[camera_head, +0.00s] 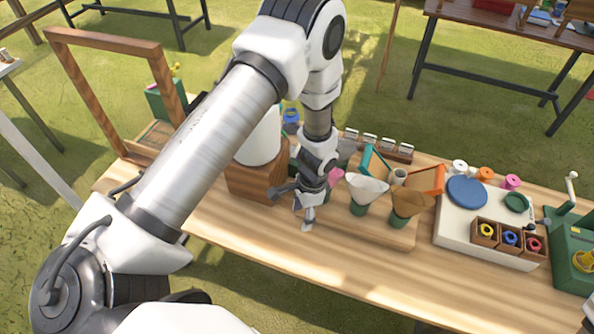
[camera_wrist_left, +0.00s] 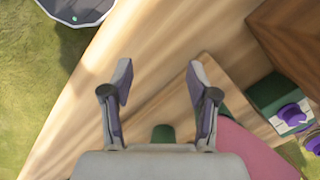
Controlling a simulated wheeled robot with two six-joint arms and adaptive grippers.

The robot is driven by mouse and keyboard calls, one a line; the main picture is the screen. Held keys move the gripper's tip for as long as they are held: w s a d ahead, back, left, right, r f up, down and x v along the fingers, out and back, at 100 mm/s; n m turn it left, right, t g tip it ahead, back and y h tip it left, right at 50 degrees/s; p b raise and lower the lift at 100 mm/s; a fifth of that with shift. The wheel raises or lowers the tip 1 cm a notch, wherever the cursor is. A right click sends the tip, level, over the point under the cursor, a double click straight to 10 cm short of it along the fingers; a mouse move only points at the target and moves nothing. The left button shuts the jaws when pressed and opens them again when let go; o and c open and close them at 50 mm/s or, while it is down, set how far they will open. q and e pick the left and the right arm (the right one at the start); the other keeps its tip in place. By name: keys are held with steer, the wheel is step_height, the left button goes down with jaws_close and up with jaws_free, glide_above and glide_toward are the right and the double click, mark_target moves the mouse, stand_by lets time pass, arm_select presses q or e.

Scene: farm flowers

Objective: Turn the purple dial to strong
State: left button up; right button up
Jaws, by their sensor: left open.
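In the left wrist view, a purple dial (camera_wrist_left: 292,113) sits on the side of a green box (camera_wrist_left: 268,93) at the right, with a white plate beside it. A second purple piece (camera_wrist_left: 314,141) shows lower at the right edge. I cannot read which setting the dial points to. My left gripper (camera_wrist_left: 160,84) is open and empty over the wooden table, to the left of the dial and apart from it. I cannot make out the dial there. My right gripper is not in view.
A wooden block (camera_head: 250,187) bearing a white cylinder (camera_head: 258,138) stands left of the gripper. The table's front strip (camera_head: 345,264) is clear.

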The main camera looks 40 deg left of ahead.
arm_select(q)
steer(key=shift+n+h, duration=0.3)
steer(key=shift+n, duration=0.5)
steer(key=shift+s+d+f, duration=0.15)
steer(key=shift+s+f, duration=0.25)
steer(key=shift+s, duration=0.25)
steer(key=shift+s+d+f, duration=0.2)
steer(key=shift+s+f, duration=0.2)
steer(key=shift+s, duration=0.3)
steer(key=shift+s+d+f, duration=0.15)
steer(key=shift+s+f, duration=0.25)
steer(key=shift+s, duration=0.25)
